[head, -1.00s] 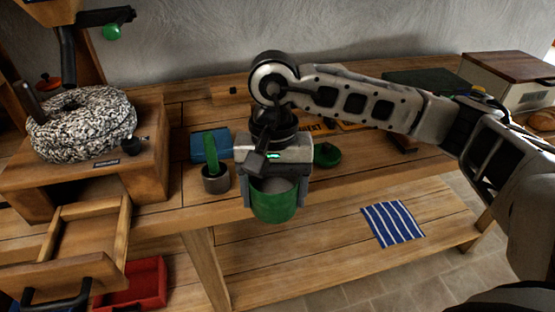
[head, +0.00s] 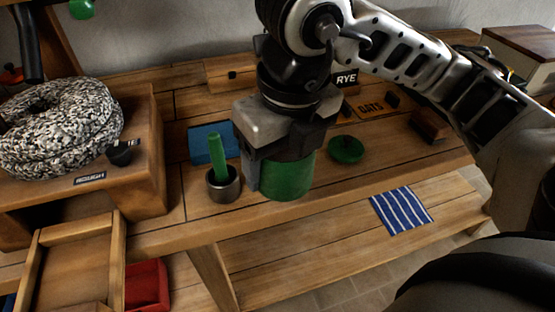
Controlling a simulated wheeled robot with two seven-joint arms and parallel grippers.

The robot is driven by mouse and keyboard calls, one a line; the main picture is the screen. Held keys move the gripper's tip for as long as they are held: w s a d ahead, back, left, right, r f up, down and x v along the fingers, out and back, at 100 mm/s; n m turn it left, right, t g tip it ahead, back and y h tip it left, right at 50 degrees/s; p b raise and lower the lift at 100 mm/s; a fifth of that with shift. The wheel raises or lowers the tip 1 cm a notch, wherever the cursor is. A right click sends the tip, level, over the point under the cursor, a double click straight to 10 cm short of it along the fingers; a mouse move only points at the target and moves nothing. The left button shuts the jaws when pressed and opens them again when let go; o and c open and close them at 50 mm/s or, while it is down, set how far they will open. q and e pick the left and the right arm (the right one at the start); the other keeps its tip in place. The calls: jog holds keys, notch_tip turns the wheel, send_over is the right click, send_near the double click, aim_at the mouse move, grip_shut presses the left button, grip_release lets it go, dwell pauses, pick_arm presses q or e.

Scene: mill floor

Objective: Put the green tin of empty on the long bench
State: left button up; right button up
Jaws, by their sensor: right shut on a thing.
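The green tin (head: 288,180) is in my right gripper (head: 282,170), whose jaws close on it from above. The gripper hides its top. The tin is over the front part of the long bench (head: 340,186); whether its base touches the wood I cannot tell. A round green lid (head: 346,149) lies on the bench just right of the tin. My left gripper is not in view.
A grey cup with a green-handled tool (head: 222,184) stands close left of the tin, with a blue item (head: 210,143) behind. A stone mill (head: 60,125) is at left above an open drawer (head: 70,265). A striped cloth (head: 402,210) lies on the lower shelf.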

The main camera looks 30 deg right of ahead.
jog(key=shift+w+d+m, duration=0.1)
jog(key=shift+w+m, duration=0.05)
jog(key=shift+m, duration=0.75)
jog(key=w+d+f, duration=0.2)
jog(key=w, duration=0.1)
jog(key=w+d+f+b, duration=0.1)
jog(key=w+d+f, duration=0.1)
jog(key=w+f, duration=0.1)
jog(key=w+d+f+b, duration=0.1)
jog(key=w+d+f, duration=0.2)
jog(key=w, duration=0.1)
jog(key=shift+w+d+f, duration=0.3)
jog(key=shift+w+f, duration=0.05)
jog(key=shift+f, duration=0.1)
jog(key=f, duration=0.3)
jog(key=shift+w+d+f, duration=0.2)
jog(key=shift+w+f, duration=0.05)
jog(key=shift+f, duration=0.15)
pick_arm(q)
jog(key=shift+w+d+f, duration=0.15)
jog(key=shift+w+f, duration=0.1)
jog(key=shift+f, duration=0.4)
pick_arm(e)
jog(key=shift+f, duration=0.2)
jog(key=o, duration=1.1)
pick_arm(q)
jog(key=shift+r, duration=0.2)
pick_arm(e)
jog(key=shift+o, duration=0.2)
